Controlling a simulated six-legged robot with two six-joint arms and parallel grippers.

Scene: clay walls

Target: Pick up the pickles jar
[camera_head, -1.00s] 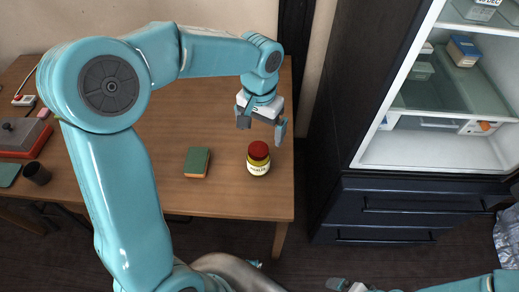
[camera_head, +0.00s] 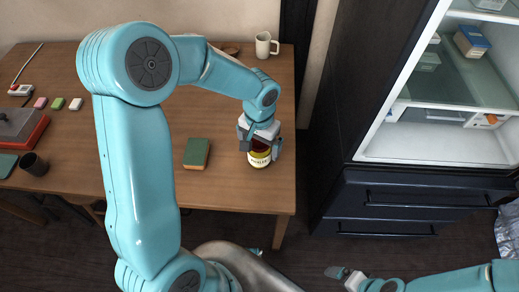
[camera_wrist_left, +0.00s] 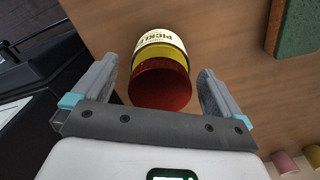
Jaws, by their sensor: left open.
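The pickles jar (camera_head: 259,156) stands on the wooden table near its right front corner. It has a dark red lid, a yellow body and a white label. In the left wrist view the jar (camera_wrist_left: 160,65) lies between the two fingers, lid toward the camera. My left gripper (camera_head: 260,146) is open around the jar's upper part, with a finger on each side; in the left wrist view a gap shows on both sides of the lid. My right gripper (camera_head: 347,274) is low at the bottom right, away from the table; its jaw state is unclear.
A green and orange sponge (camera_head: 196,153) lies left of the jar. A white mug (camera_head: 266,45) stands at the back right. An open fridge (camera_head: 430,150) stands right of the table.

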